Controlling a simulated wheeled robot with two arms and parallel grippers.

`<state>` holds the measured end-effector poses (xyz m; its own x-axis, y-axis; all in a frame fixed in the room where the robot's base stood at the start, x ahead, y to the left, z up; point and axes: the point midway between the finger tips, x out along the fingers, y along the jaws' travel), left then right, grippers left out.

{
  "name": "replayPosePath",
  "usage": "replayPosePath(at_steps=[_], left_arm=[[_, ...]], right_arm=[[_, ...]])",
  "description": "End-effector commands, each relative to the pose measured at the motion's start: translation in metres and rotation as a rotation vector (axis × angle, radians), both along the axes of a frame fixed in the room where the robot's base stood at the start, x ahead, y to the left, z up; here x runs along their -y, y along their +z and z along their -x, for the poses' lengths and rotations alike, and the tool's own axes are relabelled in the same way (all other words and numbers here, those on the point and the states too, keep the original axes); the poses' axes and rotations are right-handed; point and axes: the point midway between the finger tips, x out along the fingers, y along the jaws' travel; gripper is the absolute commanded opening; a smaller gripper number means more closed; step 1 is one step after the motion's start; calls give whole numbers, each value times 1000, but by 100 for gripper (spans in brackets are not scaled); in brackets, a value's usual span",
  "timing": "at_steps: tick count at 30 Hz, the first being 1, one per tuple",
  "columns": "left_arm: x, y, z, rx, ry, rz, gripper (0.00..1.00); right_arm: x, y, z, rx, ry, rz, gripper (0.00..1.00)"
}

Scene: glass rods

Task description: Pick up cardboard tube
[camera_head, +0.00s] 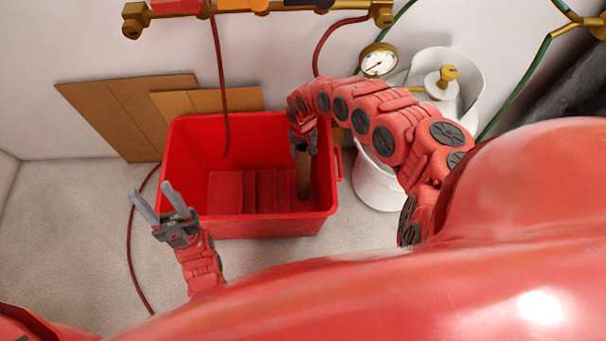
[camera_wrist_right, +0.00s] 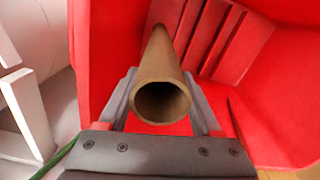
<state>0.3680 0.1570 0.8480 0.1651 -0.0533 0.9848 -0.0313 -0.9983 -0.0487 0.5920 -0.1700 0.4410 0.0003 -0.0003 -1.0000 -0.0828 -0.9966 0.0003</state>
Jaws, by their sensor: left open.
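The brown cardboard tube (camera_head: 303,174) stands nearly upright inside the red bin (camera_head: 250,222), near its right wall. My right gripper (camera_head: 303,147) reaches down into the bin at the tube's upper end. In the right wrist view the tube (camera_wrist_right: 162,82) shows its open round end towards me. The fingers of my right gripper (camera_wrist_right: 162,95) lie close against both its sides, shut on it. The tube's far end rests at or near the bin floor; contact there is unclear. My left gripper (camera_head: 157,203) is open and empty, outside the bin at its front left.
A white bucket (camera_head: 378,190) stands right of the bin, with a gauge (camera_head: 378,61) above it. Brown boards (camera_head: 125,108) lean on the wall behind. A red hose (camera_head: 222,80) hangs into the bin. The floor at left (camera_head: 75,235) is mostly clear.

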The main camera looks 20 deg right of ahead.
Motion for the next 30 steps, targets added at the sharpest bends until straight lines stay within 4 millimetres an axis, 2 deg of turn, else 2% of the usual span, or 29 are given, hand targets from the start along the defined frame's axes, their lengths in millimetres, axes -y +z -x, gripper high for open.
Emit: replayPosePath(at_steps=[1, 10, 23, 30], left_arm=[[0, 0, 0, 0, 0, 0, 50], [0, 0, 0, 0, 0, 0, 50], [0, 1, 0, 0, 0, 0, 50], [0, 10, 0, 0, 0, 0, 50]], right_arm=[[0, 0, 0, 0, 0, 0, 55], [0, 0, 0, 0, 0, 0, 1], [0, 2, 0, 0, 0, 0, 0], [1, 26, 0, 0, 0, 2, 0]])
